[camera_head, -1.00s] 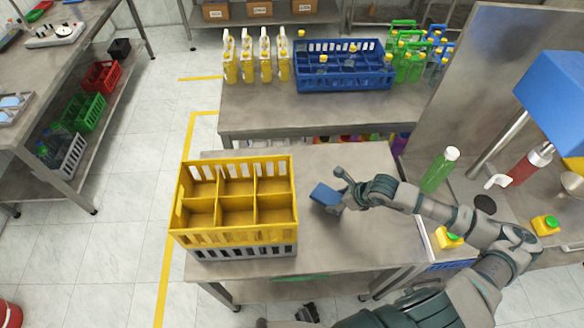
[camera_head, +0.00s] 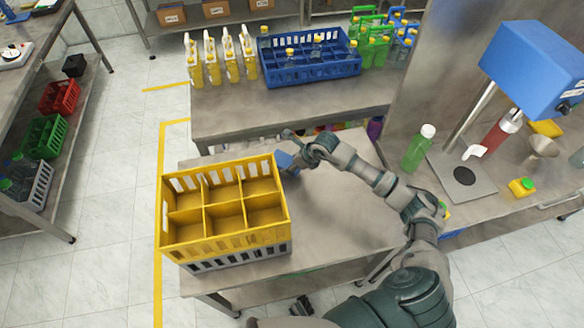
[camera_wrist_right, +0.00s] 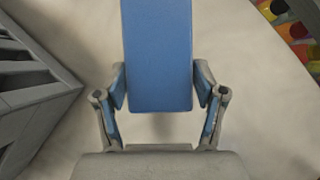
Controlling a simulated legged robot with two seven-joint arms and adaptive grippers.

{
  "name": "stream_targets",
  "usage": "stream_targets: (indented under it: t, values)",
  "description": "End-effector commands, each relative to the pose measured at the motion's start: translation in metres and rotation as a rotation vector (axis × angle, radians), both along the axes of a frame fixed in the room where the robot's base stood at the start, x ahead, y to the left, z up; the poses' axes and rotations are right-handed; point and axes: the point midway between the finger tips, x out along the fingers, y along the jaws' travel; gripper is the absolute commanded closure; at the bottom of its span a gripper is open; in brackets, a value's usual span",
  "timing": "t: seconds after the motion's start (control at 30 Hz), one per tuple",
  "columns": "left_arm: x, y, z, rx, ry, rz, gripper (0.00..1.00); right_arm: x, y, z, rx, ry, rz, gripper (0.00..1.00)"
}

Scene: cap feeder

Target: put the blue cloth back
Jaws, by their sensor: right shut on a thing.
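The blue cloth (camera_head: 284,160) is a flat blue piece held at the far right corner of the yellow crate, over the steel table. My right gripper (camera_head: 291,165) is shut on it. In the right wrist view the cloth (camera_wrist_right: 157,55) sticks out forward between the two fingers of the gripper (camera_wrist_right: 158,95), one on each side. Part of the cloth is hidden behind the crate's corner and the gripper in the head view; I cannot tell whether it touches the table. My left gripper is not in view.
The yellow crate (camera_head: 225,237) with empty compartments stands on a grey crate (camera_head: 240,257) at the table's left. The table (camera_head: 340,215) is clear to its right. A green bottle (camera_head: 418,148) stands beside the blue-headed machine (camera_head: 530,65). Behind is a blue crate (camera_head: 310,72) with bottles.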

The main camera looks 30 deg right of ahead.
Motion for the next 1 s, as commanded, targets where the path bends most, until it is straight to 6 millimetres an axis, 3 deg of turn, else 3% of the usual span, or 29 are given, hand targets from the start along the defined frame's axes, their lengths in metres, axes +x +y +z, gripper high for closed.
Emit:
stream_targets:
  t: [0.17, 0.4, 0.57, 0.6, 0.7, 1.0]
  values:
    - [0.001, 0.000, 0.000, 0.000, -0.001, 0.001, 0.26, 0.009, -0.001, -0.006, 0.002, 0.002, 0.002, 0.63]
    - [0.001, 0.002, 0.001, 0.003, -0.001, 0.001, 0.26, 0.008, -0.004, -0.038, 0.005, 0.003, -0.001, 0.63]
    - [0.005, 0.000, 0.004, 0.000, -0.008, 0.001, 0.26, 0.008, -0.004, -0.038, 0.004, 0.001, 0.000, 0.63]
    - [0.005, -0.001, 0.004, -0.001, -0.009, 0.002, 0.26, 0.008, -0.004, -0.038, 0.004, 0.001, 0.000, 0.25]
    - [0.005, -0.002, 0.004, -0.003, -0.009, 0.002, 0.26, 0.008, -0.003, -0.038, 0.002, 0.001, -0.001, 0.05]
    - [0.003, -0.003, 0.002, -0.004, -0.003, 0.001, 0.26, 0.008, -0.002, -0.037, 0.002, 0.001, 0.000, 0.05]
